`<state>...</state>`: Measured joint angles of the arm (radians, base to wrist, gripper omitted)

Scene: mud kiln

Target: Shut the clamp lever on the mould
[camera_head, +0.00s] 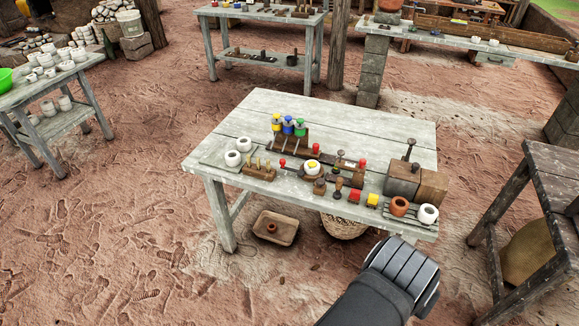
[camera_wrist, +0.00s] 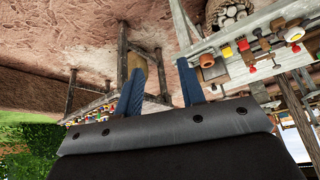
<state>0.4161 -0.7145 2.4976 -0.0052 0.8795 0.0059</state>
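A small brown fixture holding a white round piece with a yellow top (camera_head: 312,166) sits near the middle of the grey wooden table (camera_head: 330,115); it looks like the mould. Several red-knobbed levers stand around it: one knob (camera_head: 283,162) to its left, one (camera_head: 316,148) behind, one (camera_head: 362,163) to its right. I cannot tell which is the clamp lever, or its exact angle. In the wrist view the same white piece (camera_wrist: 293,34) and a red knob (camera_wrist: 250,69) show at upper right. My gripper (camera_wrist: 161,66) is open, empty, and apart from the table; its fingers are hidden in the head view.
A rack of yellow, blue and green-topped items (camera_head: 288,130), a dark box with an upright handle (camera_head: 403,178), a terracotta pot (camera_head: 399,206) and a white pot (camera_head: 428,213) share the table. A dark wooden stand (camera_head: 548,165) is at right. The table's back planks are clear.

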